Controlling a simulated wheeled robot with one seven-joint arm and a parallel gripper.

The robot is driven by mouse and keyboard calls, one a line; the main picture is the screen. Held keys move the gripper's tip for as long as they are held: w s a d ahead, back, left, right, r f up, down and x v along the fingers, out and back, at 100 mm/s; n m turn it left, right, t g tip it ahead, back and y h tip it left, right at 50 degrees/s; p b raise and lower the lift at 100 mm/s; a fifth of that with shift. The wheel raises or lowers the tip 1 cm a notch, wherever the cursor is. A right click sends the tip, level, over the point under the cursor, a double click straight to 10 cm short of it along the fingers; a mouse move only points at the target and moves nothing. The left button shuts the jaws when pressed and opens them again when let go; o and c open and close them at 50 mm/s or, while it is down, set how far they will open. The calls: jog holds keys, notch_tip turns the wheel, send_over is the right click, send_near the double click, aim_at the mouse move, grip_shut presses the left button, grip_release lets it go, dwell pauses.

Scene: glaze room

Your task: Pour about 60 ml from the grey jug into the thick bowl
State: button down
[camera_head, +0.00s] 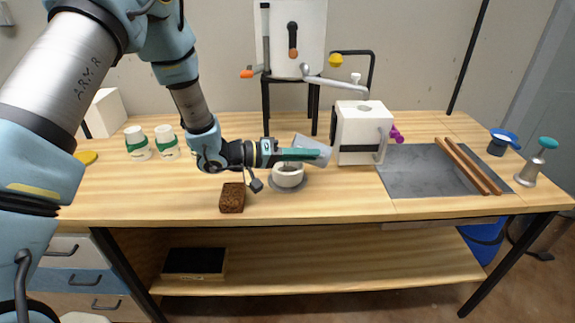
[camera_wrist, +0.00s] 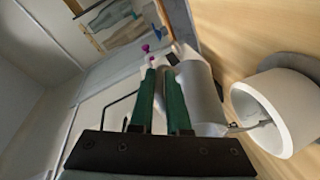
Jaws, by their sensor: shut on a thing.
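The grey jug (camera_head: 320,148) is held in my gripper (camera_head: 303,154), tilted, just above and to the right of the thick bowl (camera_head: 289,180). My gripper's green fingers are shut on the jug, which also shows in the wrist view (camera_wrist: 204,92). The white, thick-walled bowl stands upright on a round grey disc (camera_head: 288,188). In the wrist view the bowl (camera_wrist: 295,105) is at the right, and a thin greyish streak runs from near the jug over its rim to inside. I cannot tell how much liquid is in either.
A brown block (camera_head: 232,198) lies left of the bowl, near the front edge. A white box-shaped machine (camera_head: 358,130) stands close behind the jug. Right of it is a dark slab (camera_head: 415,170) with wooden sticks (camera_head: 468,166). White-and-green cups (camera_head: 137,143) stand at the left.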

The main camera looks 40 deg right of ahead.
jog(key=shift+w+a+r+h, duration=0.1)
jog(key=shift+w+r+h, duration=0.1)
jog(key=shift+h, duration=0.1)
dwell(0.6)
jog(key=shift+s, duration=0.1)
jog(key=y+p, duration=0.1)
jog(key=p, duration=0.1)
jog(key=s+d+t+y+p, duration=0.1)
jog(key=p, duration=0.1)
jog(key=shift+f+m+y, duration=0.15)
jog(key=shift+m+y, duration=0.25)
dwell(0.5)
jog(key=shift+s+d+f+m+t+y+p, duration=0.15)
jog(key=shift+t+y+p, duration=0.4)
jog(key=shift+p, duration=0.6)
jog(key=shift+s+d+r+m+t+y+p, duration=0.2)
jog(key=shift+t+y+p, duration=0.35)
jog(key=shift+p, duration=0.55)
jog(key=shift+w, duration=0.1)
